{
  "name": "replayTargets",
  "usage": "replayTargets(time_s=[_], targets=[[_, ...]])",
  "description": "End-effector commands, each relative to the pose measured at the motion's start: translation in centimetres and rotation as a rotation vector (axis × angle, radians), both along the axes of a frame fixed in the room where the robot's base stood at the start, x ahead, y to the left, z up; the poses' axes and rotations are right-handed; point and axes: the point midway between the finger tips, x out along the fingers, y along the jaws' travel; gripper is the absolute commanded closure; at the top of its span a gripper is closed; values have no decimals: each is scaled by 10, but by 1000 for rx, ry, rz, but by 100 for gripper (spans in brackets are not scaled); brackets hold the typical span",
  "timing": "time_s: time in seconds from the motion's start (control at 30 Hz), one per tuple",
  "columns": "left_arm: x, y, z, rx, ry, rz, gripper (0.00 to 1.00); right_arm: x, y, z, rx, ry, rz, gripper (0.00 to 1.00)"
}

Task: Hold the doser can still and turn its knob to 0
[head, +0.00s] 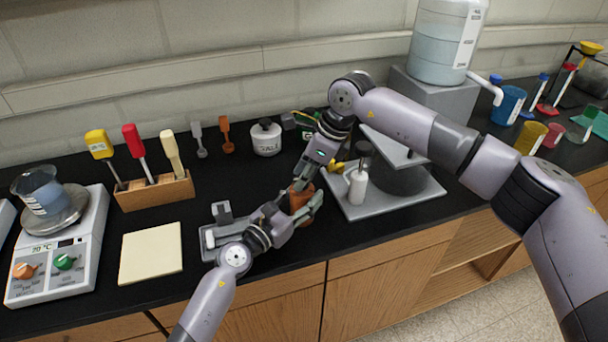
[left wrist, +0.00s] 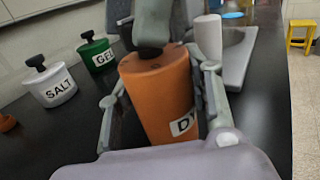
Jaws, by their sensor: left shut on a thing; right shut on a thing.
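The orange doser can (left wrist: 158,90) stands between the fingers of my left gripper (left wrist: 165,118) in the left wrist view. Its white label shows the start of a word, "DY". In the head view the can (head: 299,200) is mostly covered by both hands above the black bench. My left gripper (head: 301,212) comes in from the left and is shut around the can's body. My right gripper (head: 302,182) reaches down from above and is shut at the can's top, on the knob. The knob and its scale are hidden by the right fingers, so its setting cannot be read.
White SALT jar (head: 266,140) and green GEL jar (left wrist: 96,52) stand behind. A grey stand (head: 385,195) with a white bottle (head: 357,186) is close on the right. A grey fixture (head: 222,226) lies near my left wrist. A pale pad (head: 151,253) and scale (head: 62,255) are left.

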Motion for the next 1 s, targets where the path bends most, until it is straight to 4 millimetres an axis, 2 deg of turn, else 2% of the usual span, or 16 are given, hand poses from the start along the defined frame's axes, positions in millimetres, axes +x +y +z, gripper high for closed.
replayTargets(time_s=[0.6, 1.0], targets=[[0, 1, 0, 1, 1, 1, 86, 5, -1, 0, -2, 0, 565, 100], [0, 0, 0, 1, 1, 1, 86, 6, -1, 0, -3, -3, 801, 100]])
